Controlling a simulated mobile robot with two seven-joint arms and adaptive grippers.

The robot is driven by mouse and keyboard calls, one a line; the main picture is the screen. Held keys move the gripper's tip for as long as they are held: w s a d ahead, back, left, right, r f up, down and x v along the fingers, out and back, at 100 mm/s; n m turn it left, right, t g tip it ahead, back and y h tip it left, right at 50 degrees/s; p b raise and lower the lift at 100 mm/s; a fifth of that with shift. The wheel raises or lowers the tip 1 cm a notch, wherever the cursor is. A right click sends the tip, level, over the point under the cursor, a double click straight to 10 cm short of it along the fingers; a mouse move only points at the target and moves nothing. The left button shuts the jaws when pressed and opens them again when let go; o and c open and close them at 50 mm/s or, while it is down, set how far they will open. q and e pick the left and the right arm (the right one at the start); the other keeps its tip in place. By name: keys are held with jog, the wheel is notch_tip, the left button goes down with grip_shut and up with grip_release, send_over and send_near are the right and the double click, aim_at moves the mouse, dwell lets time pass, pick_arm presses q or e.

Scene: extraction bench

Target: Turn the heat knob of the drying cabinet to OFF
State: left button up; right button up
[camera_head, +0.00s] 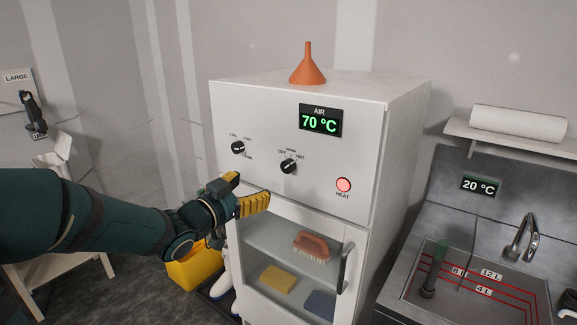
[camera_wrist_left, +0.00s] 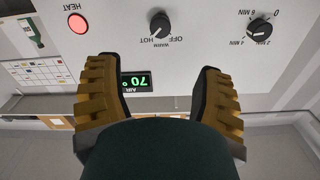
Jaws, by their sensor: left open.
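The drying cabinet (camera_head: 270,105) is a white box with a front panel. Its heat knob (camera_head: 288,166) is black, with OFF, WARM and HOT printed above it; its white mark seems to lean towards HOT. The heat knob also shows upside down in the left wrist view (camera_wrist_left: 160,23). My left gripper (camera_head: 246,190), with yellow ribbed fingers, is open and empty, below and left of the heat knob, apart from it. In the left wrist view the gripper (camera_wrist_left: 160,95) has its fingers spread. My right gripper is not in view.
A second black knob (camera_head: 238,147) sits left of the heat knob. A red HEAT lamp (camera_head: 343,185) glows at right; the display (camera_head: 319,120) reads 70 °C. The glass door's handle (camera_head: 344,268) stands out below. An orange funnel (camera_head: 308,67) stands on top.

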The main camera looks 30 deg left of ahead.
aim_at(285, 167)
pick_arm(q)
jog(key=w, duration=0.9)
jog(key=w+d, duration=0.1)
jog(key=w, duration=0.3)
jog(key=shift+w+f, duration=0.1)
jog(key=shift+w, duration=0.2)
grip_shut()
